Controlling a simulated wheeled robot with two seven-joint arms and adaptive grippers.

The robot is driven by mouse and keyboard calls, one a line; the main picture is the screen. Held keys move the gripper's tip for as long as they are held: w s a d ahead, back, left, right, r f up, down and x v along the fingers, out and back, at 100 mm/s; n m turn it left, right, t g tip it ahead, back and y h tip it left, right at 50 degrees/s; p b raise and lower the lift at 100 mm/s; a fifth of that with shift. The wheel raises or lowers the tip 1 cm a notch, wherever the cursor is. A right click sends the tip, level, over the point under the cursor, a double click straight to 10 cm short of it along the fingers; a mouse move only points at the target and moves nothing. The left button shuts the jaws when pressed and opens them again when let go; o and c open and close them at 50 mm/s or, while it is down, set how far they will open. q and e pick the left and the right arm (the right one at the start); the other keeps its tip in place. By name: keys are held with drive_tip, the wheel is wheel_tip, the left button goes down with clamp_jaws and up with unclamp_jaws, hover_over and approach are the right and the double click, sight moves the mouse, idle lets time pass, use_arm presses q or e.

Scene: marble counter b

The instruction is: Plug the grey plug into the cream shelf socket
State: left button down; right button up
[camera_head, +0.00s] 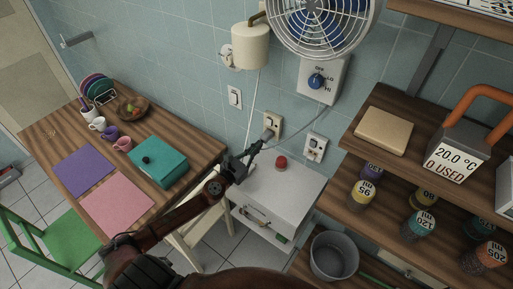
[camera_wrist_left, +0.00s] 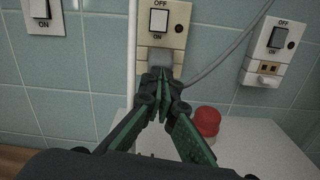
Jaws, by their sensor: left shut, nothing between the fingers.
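The cream socket (camera_head: 273,122) is on the tiled wall above the white cabinet; it also shows in the left wrist view (camera_wrist_left: 174,31), its switch marked OFF and ON. The grey plug (camera_wrist_left: 160,57) sits against its lower part, with a grey cable running off to the right. In the head view the plug (camera_head: 267,135) is small. How deep it is seated, I cannot tell. My left gripper (camera_head: 254,148) is shut and empty, its fingertips just below the plug in the wrist view (camera_wrist_left: 160,75); I cannot tell if they touch it. My right gripper is not in view.
A white socket (camera_head: 315,147) is to the right. A red button (camera_head: 281,162) tops the white cabinet (camera_head: 285,190) below. A fan (camera_head: 322,22) and its dial box (camera_head: 322,80) are above. The wooden shelves (camera_head: 360,205) with jars stand right.

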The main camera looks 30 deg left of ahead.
use_arm(q)
drive_tip(key=shift+w, duration=0.35)
drive_tip(key=s+a, duration=0.1)
drive_tip(key=s, duration=1.3)
drive_tip(key=shift+s, duration=0.4)
idle(0.4)
